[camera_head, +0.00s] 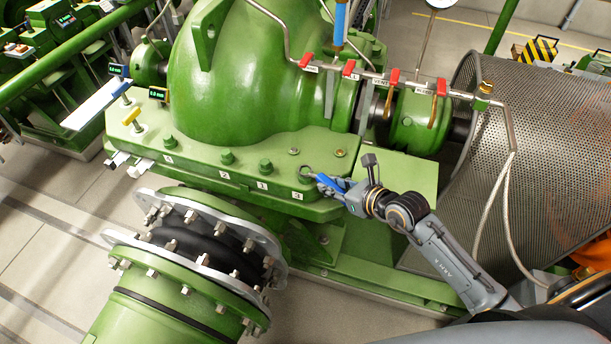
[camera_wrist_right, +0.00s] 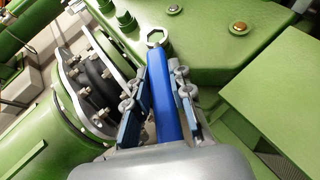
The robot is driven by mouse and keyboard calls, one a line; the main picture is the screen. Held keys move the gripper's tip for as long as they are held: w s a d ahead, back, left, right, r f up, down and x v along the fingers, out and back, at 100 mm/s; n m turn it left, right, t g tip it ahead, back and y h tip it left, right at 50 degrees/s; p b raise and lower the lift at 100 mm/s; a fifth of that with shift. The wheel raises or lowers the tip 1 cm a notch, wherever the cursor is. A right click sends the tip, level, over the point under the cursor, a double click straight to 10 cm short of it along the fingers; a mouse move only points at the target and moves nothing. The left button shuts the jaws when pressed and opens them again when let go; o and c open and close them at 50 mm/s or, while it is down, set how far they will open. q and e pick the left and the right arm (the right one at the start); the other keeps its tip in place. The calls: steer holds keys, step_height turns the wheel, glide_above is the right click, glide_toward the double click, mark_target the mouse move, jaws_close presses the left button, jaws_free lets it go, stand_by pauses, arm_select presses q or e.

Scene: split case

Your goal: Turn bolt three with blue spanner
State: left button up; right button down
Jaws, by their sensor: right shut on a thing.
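My right gripper (camera_head: 340,190) is shut on the blue handle of the spanner (camera_head: 326,182). My left gripper is not in view.
Another green bolt (camera_head: 227,157) stands left of bolt three. A flanged pipe (camera_head: 195,240) lies in front. A perforated guard (camera_head: 535,150) and hanging hose (camera_head: 493,190) are at the right.

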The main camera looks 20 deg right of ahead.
mark_target(333, 185)
steer(key=shift+r, duration=0.6)
steer(key=shift+r, duration=2.45)
